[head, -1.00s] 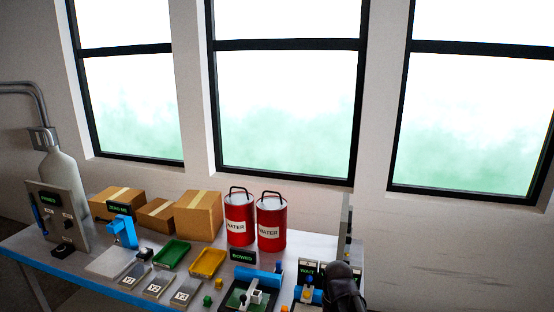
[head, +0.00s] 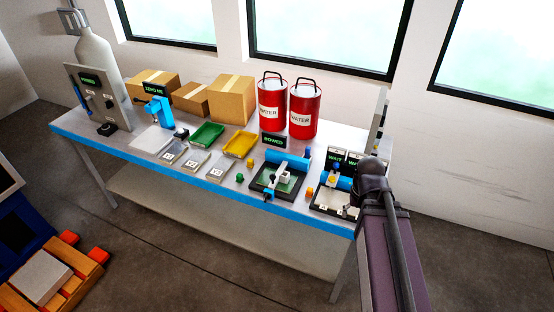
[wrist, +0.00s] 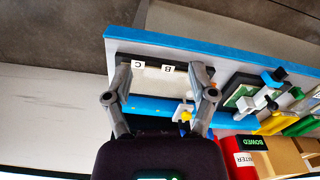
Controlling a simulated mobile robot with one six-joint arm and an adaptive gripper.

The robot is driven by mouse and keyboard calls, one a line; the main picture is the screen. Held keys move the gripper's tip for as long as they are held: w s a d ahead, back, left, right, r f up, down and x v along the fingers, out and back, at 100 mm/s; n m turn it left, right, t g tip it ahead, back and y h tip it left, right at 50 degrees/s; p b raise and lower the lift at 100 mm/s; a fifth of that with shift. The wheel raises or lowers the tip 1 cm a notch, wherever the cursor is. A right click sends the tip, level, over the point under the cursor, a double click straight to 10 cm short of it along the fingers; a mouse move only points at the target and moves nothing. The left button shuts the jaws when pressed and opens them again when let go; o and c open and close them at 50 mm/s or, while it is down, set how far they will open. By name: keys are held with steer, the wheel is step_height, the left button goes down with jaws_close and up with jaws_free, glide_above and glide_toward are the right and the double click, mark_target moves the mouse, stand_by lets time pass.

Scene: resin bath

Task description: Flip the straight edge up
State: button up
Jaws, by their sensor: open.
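My gripper (wrist: 160,92) is open and empty in the wrist view. Its two fingers are spread over a station with pale pads marked B and C (wrist: 150,78), a blue bar and a yellow knob. In the head view this station (head: 333,200) is at the table's right end, partly hidden by my arm. To its left, the station (head: 262,185) by the sign reading BOWED (head: 272,139) has a green plate in a black frame, a slim bar with a white block across it, and a blue cylinder behind. I cannot tell for certain which part is the straight edge.
The table (head: 225,180) also carries two red water cans (head: 303,110), cardboard boxes (head: 232,100), a green tray (head: 206,135), a yellow tray (head: 240,144) and several labelled blocks. Signs reading WAIT (head: 334,160) stand at the right.

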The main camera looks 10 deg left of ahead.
steer(key=w+a+r+m+p, duration=0.1)
steer(key=w+a+m, duration=0.1)
steer(key=w+a, duration=0.95)
steer(key=r+m+y+p, duration=0.1)
steer(key=r+m+y, duration=0.1)
steer(key=m, duration=0.1)
glide_above(273, 175)
steer(key=s+d, duration=0.1)
steer(key=d, duration=0.1)
steer(key=shift+f+t, duration=0.2)
steer(key=shift+t, duration=0.2)
steer(key=shift+f, duration=0.15)
steer(key=b+x, duration=1.3)
steer(key=shift+d+f, duration=0.1)
steer(key=shift+f, duration=0.15)
steer(key=shift+c, duration=0.2)
jaws_close()
